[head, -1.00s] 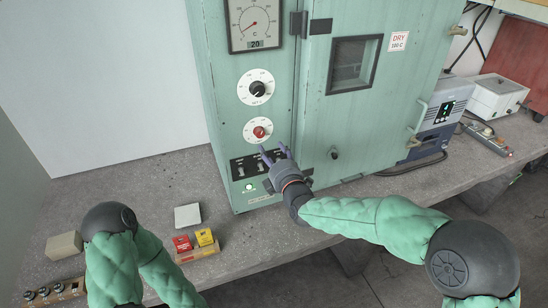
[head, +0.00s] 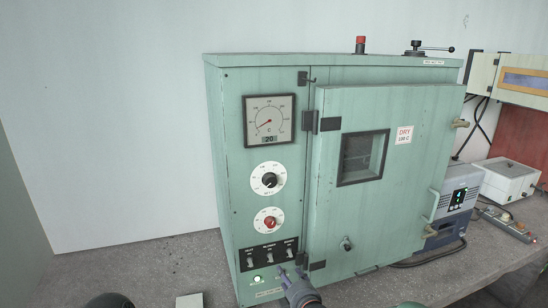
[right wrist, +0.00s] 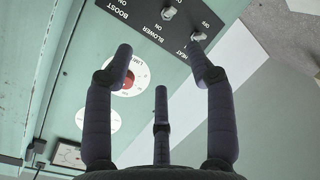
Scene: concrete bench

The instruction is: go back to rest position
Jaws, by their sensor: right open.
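My right gripper (head: 290,274) is low in the head view, in front of the lower left panel of the green oven (head: 232,150). In the right wrist view its fingers (right wrist: 160,65) are spread and empty, with the switch panel (right wrist: 165,20) just beyond them. The switch panel also shows in the head view (head: 268,254), with the labels boost, blower and heat readable in the wrist view. Only a dark rounded part of my left arm shows at the bottom edge; the left gripper is out of view.
Right of the oven stand a blue-grey instrument (head: 455,205), a white box (head: 508,182) and a power strip (head: 508,224). A pale block (head: 189,300) lies at the bottom. The bench left of the oven is mostly bare.

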